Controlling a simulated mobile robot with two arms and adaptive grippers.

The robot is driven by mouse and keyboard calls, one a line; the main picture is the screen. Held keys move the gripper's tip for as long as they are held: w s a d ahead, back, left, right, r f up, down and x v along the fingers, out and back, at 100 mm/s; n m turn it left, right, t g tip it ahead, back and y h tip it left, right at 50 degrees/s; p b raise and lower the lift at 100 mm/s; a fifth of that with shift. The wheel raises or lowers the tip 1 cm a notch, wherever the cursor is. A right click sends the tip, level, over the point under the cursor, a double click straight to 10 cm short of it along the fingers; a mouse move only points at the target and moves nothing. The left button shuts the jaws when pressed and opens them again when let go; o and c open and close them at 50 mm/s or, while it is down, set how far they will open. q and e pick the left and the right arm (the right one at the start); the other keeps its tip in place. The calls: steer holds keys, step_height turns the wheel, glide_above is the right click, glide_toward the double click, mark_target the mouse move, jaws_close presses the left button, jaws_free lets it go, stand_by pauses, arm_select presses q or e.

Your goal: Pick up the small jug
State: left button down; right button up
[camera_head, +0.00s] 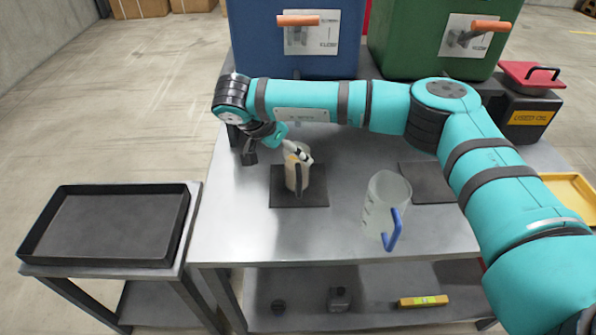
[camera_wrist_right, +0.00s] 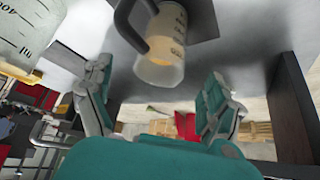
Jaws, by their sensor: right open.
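The small jug (camera_head: 299,175) is pale, with a dark handle facing the front. It stands upright on a dark square mat (camera_head: 315,198) on the metal table. In the wrist view the small jug (camera_wrist_right: 166,52) shows printed markings and a yellowish tint. My right gripper (camera_head: 273,153) is just behind and left of the small jug, partly hidden by its own wrist. In the wrist view the right gripper (camera_wrist_right: 152,100) has its fingers spread wide, with the jug beyond the gap and nothing held. My left gripper is not in view.
A larger clear jug (camera_head: 380,205) with a blue handle stands right of the small jug. A second dark mat (camera_head: 428,182) lies behind it. Blue (camera_head: 300,60) and green (camera_head: 425,50) bins stand at the back. A black tray (camera_head: 105,258) is on the left side table.

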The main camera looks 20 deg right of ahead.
steer(key=x, duration=0.3)
steer(key=p+x, duration=0.1)
steer(key=x, duration=0.2)
steer(key=shift+a+f, duration=0.1)
steer(key=shift+f, duration=0.35)
steer(key=shift+w+f+p, duration=0.1)
steer(key=shift+f+p, duration=0.2)
steer(key=shift+f, duration=0.05)
steer(key=c, duration=1.3)
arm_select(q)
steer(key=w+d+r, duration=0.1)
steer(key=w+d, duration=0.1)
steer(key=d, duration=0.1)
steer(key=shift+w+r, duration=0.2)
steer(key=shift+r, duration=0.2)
